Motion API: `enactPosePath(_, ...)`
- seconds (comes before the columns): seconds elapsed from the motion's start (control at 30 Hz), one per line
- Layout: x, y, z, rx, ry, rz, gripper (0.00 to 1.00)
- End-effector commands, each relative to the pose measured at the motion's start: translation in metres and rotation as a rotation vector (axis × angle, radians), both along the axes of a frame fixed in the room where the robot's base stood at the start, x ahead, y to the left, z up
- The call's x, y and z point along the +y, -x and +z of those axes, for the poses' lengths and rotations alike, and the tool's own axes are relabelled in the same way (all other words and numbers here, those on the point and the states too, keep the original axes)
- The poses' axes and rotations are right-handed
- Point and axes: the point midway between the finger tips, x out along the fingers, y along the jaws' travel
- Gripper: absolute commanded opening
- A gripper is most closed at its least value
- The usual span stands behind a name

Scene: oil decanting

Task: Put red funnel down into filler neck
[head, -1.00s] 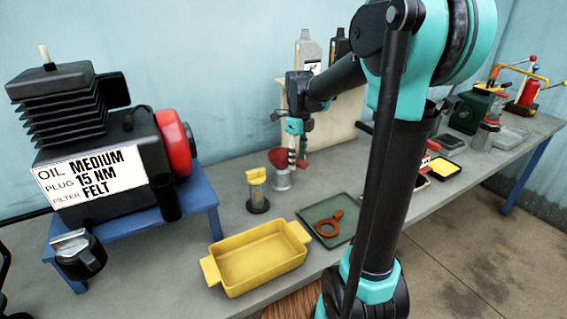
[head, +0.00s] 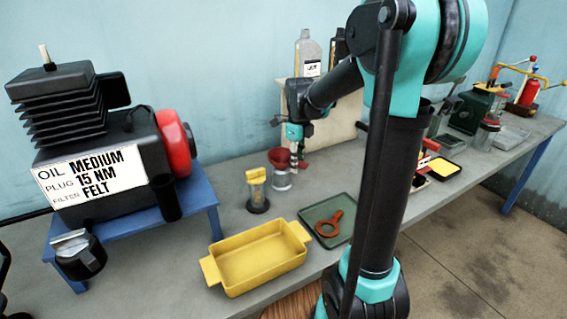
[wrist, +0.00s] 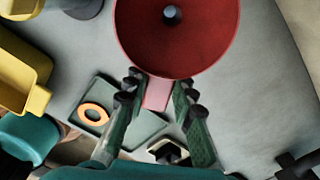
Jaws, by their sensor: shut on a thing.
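My gripper (head: 296,160) is at the funnel's right side in the head view. In the wrist view my gripper (wrist: 158,90) is shut on the funnel's pale red tab, with a finger on either side. The black machine (head: 105,150) stands on a blue stand at left. I cannot tell which part is the filler neck.
A yellow tray (head: 258,262) and a green mat (head: 312,212) with an orange ring tool (head: 329,224) lie in front. Bottles stand behind my gripper. The bench between machine and glass is partly clear.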

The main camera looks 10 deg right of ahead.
Motion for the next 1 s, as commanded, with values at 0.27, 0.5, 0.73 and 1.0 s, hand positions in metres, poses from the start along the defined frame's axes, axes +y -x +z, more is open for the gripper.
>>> enactPosePath(0.27, 0.0, 0.0, 0.0002, 0.0, 0.0, 0.0, 0.0)
enactPosePath(0.5, 0.0, 0.0001, 0.0023, 0.0, 0.0, 0.0, 0.0)
enactPosePath(0.73, 0.0, 0.0001, 0.0055, 0.0, 0.0, 0.0, 0.0)
enactPosePath(1.0, 0.0, 0.0, 0.0093, 0.0, 0.0, 0.0, 0.0)
